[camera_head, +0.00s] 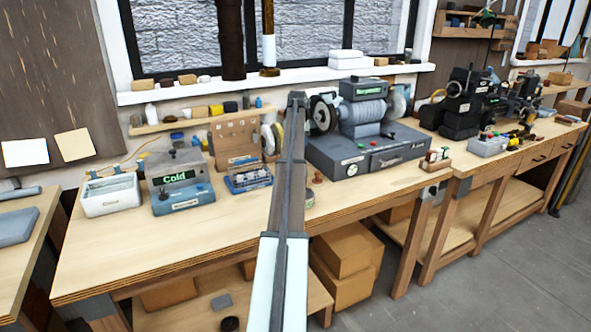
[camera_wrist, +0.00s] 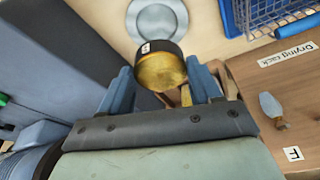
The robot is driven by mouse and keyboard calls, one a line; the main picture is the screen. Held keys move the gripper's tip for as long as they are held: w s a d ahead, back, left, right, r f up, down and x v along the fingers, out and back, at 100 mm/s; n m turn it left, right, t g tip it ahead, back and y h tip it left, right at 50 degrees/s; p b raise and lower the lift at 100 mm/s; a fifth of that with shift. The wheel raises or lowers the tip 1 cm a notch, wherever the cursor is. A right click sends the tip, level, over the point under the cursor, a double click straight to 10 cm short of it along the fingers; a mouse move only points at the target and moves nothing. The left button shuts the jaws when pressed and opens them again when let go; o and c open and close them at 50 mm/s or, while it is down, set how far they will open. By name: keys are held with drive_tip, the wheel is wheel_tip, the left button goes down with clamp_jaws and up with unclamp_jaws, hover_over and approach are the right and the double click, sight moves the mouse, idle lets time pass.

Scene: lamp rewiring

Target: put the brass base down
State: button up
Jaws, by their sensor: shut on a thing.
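The brass base (camera_wrist: 161,72) is a short gold cylinder with a dark band and a small white label. It sits between the two blue fingers of my gripper (camera_wrist: 161,78), which is shut on it. Beyond the base in the wrist view lies a round grey metal dish (camera_wrist: 157,18), partly covered by the base. I cannot tell how high the base is above the surface. In the head view my arm runs up the middle over the workbench (camera_head: 130,250), and neither the fingers nor the base can be made out.
A dark grey machine (camera_head: 368,150) is right of my arm. A "Cold" display unit (camera_head: 180,183) stands left.

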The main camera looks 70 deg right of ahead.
wheel_tip(320, 180, down, 9)
idle(0.5)
drive_tip(key=shift+f, duration=0.15)
drive_tip(key=o, duration=1.1)
drive_tip(key=shift+c, duration=0.2)
drive_tip(key=v, duration=1.2)
